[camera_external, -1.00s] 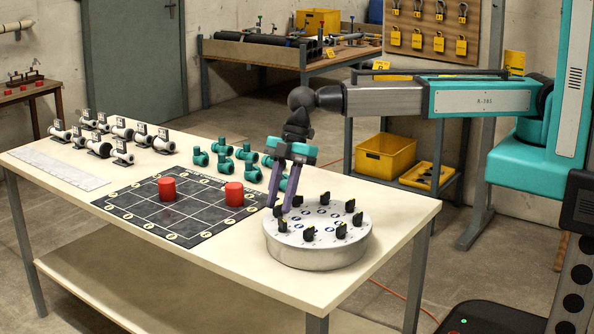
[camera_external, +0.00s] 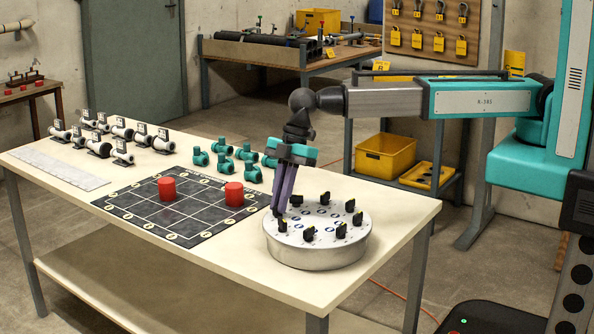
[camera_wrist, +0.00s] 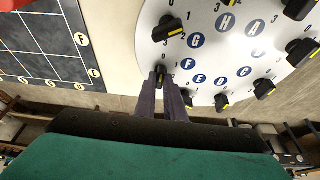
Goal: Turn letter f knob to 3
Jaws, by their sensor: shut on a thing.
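The round grey-white dial drum (camera_external: 318,256) stands at the table's right front corner. Its top carries a ring of black knobs with yellow marks and blue letter discs. In the wrist view, the letter F disc (camera_wrist: 187,61) faces the knob (camera_wrist: 160,71) held at my fingertips. My gripper (camera_wrist: 160,84) is shut on this F knob with its purple fingers on either side. In the external view my gripper (camera_external: 278,211) reaches down to the drum's left edge. The fingers hide part of the F knob, so its exact setting is unclear.
Neighbouring knobs stand close by: the G knob (camera_wrist: 167,28) and the E knob (camera_wrist: 187,98). A black grid mat (camera_external: 190,226) with two red cylinders lies left of the drum. Teal pipe fittings (camera_external: 223,162) stand behind it.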

